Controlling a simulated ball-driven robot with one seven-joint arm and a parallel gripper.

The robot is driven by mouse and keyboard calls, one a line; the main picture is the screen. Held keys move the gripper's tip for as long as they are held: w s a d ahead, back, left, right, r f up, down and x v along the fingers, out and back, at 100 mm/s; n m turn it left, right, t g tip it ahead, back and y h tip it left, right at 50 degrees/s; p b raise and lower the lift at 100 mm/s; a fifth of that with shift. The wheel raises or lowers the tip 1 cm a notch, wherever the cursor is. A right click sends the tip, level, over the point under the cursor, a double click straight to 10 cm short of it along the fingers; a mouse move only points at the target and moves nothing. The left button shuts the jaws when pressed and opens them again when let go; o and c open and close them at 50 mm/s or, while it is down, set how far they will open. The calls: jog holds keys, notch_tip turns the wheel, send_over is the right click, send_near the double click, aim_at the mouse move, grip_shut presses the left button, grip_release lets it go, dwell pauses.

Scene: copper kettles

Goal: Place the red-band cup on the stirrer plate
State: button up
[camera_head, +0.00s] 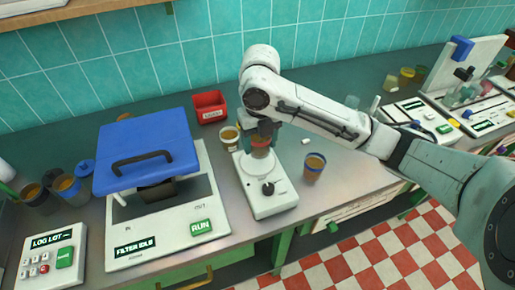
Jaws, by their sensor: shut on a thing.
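My gripper (262,135) points down over the white stirrer (267,207) and is shut on the red-band cup (261,147). The cup is upright, and its upper part is partly hidden by my gripper. It is over the round stirrer plate (248,168) toward the back of the stirrer. I cannot tell whether the cup's base touches the plate. A dark knob (268,188) is on the stirrer's front.
A blue-band cup (314,167) stands right of the stirrer, and another cup (229,137) stands behind it to the left. A red bin (210,106) is by the wall. A filter machine with a blue lid (145,150) stands left.

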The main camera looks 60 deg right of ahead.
aim_at(258, 149)
jog(key=shift+w+d+f, duration=0.25)
jog(key=shift+w+f, duration=0.25)
jog(key=shift+f, duration=0.15)
jog(key=shift+f+p, duration=0.5)
jog(key=shift+f, duration=0.9)
jog(key=shift+f, duration=0.1)
jog(key=shift+f, duration=0.15)
jog(key=o, duration=1.2)
jog(key=shift+c, duration=0.2)
jog(key=shift+r, duration=0.2)
notch_tip(258, 149, up, 12)
jog(key=shift+b, duration=0.35)
